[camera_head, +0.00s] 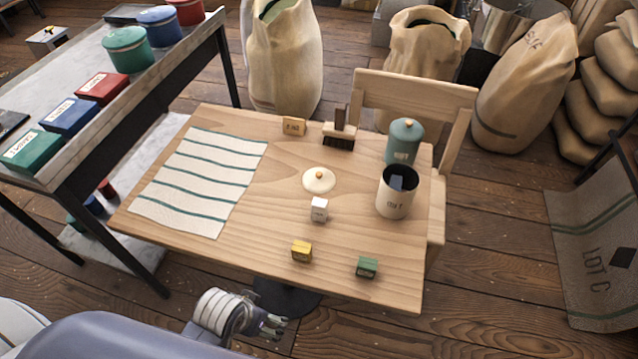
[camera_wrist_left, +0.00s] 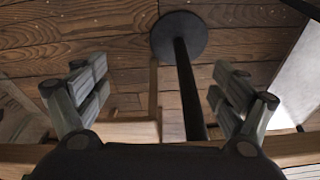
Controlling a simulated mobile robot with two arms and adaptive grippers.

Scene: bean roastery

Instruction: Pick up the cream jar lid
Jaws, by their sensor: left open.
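The cream lid (camera_head: 319,181), round with a small orange knob, lies flat near the middle of the wooden table. The cream jar (camera_head: 394,204) stands open to its right, with dark lettering and a dark blue-grey item inside. My left gripper (camera_head: 274,326) is below the table's front edge in the head view, well apart from the lid. In the left wrist view its two fingers (camera_wrist_left: 158,88) are spread with nothing between them. The lid is not in the wrist view. My right gripper is not in view.
A white block (camera_head: 319,209) stands just in front of the lid; yellow (camera_head: 301,251) and green (camera_head: 367,267) blocks lie nearer the front edge. A brush (camera_head: 340,132) and a teal canister (camera_head: 404,143) stand behind. A striped cloth (camera_head: 200,180) covers the left side. The table's post (camera_wrist_left: 188,90) shows ahead.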

